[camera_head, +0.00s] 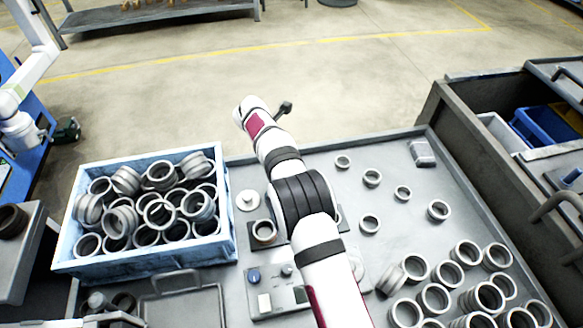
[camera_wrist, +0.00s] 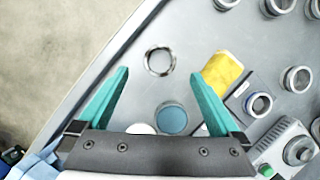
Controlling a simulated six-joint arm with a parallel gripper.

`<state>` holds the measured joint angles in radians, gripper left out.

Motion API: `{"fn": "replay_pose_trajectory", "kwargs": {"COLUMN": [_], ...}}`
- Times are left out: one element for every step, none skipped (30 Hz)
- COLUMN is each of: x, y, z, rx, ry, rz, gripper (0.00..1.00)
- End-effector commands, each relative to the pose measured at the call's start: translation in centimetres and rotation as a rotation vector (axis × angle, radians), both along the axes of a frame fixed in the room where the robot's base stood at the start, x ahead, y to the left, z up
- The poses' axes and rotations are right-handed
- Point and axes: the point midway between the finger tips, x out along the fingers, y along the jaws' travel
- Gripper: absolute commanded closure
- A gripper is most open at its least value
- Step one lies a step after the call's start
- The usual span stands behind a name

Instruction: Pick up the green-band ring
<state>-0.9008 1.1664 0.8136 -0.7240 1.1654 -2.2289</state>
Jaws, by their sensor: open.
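No green band can be made out on any ring in either view. In the wrist view, my gripper (camera_wrist: 158,74) is open, its two teal fingers spread and empty. A plain grey metal ring (camera_wrist: 159,61) lies flat on the table between and slightly beyond the fingertips, apart from both. A ring (camera_wrist: 258,104) sits on a dark fixture to the right, beside a yellow block (camera_wrist: 222,72). In the head view, a ring (camera_head: 264,231) sits on a dark plate left of my arm. My fingers are hidden there.
A light-blue crate (camera_head: 145,256) full of grey rings stands on the left. Several loose rings (camera_head: 435,298) crowd the table's right front. A control box (camera_head: 268,301) stands near my arm. A teal-topped disc (camera_wrist: 172,120) lies between the fingers' bases. The table's far right is sparsely filled.

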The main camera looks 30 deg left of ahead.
Motion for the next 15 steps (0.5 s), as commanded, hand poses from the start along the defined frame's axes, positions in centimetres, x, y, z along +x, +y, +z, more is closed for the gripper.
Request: {"fn": "replay_pose_trajectory", "kwargs": {"x": [0.2,0.4,0.7,0.9,1.2,1.6,1.8,1.9,2.1,2.2,2.2,2.3,2.3,2.2,2.2], "y": [0.0,-0.1,-0.1,-0.2,-0.2,-0.3,-0.3,-0.3,-0.3,-0.3,-0.3,-0.3,-0.3,-0.3,-0.3], "z": [-0.5,-0.9,-1.6,-2.3,-2.9,-3.6,-4.1,-4.5,-4.9,-5.1,-5.2,-5.2,-5.2,-5.2,-5.2], "rx": [0.000,-0.001,0.000,-0.001,-0.001,0.000,0.000,0.000,0.001,0.001,0.002,0.002,0.002,0.002,0.002], "ry": [0.000,0.000,0.001,0.001,0.001,0.002,0.002,0.001,0.001,0.001,0.001,0.001,0.001,0.001,0.001], "rz": [0.000,0.000,-0.001,-0.002,-0.002,-0.002,-0.002,-0.003,-0.003,-0.003,-0.002,-0.002,-0.002,-0.002,-0.002], "gripper": [0.00,0.00,0.00,0.00,0.00,0.00,0.00,0.00,0.00,0.00,0.00,0.00,0.00,0.00,0.00]}}
